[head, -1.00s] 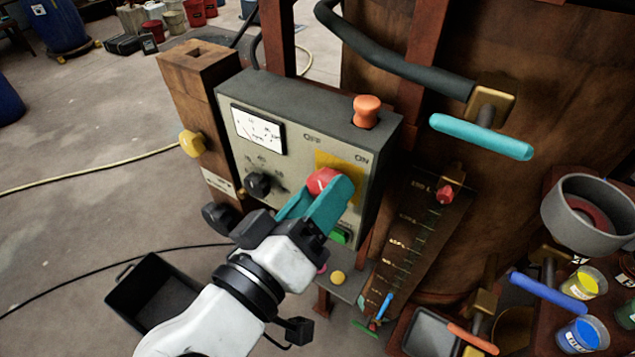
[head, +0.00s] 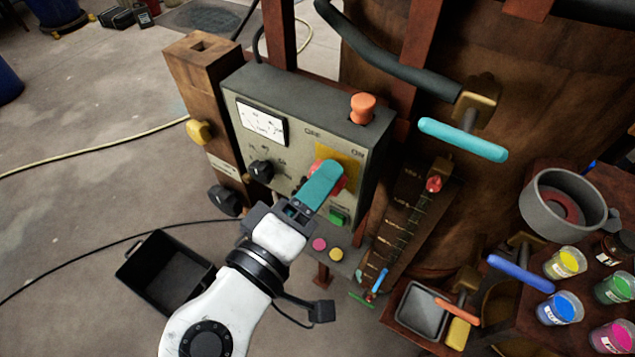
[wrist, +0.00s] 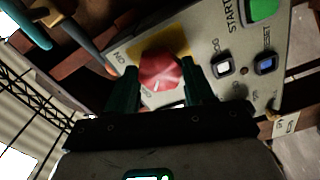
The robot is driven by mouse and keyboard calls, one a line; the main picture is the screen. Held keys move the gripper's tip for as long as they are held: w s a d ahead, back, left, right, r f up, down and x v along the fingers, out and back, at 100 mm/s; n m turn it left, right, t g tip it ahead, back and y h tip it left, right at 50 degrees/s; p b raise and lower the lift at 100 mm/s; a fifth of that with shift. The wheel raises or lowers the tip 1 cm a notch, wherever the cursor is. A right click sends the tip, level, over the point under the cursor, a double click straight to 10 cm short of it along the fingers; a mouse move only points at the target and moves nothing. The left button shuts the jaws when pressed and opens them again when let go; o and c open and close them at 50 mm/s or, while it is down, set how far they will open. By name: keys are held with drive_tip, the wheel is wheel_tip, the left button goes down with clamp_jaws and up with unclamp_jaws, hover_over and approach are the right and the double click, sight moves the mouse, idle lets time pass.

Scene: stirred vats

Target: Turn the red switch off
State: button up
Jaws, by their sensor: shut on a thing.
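The red switch (head: 342,184) is a round knob on a yellow plate (head: 333,158) on the front of the grey control box (head: 300,100). The plate's surroundings carry OFF at upper left and ON at right in the head view. My gripper (head: 328,172) is shut on the knob, and one teal finger hides most of it there. In the wrist view the knob (wrist: 160,68) sits between both fingers (wrist: 160,82). A white mark on the knob lies at its lower edge, close to the lettering that seems to read OFF.
A green button (head: 339,217) is just below the switch. An orange mushroom button (head: 362,108) stands on top of the box. A black knob (head: 261,170) and dial (head: 263,122) are to the left. A teal-handled lever (head: 463,139) juts out at right. A black bin (head: 165,275) is on the floor.

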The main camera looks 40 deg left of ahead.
drive_tip(key=o, duration=1)
drive_tip(key=shift+o, duration=0.2)
drive_tip(key=b+v, duration=0.2)
drive_tip(key=v, duration=0.9)
drive_tip(key=shift+w+a+f, duration=0.1)
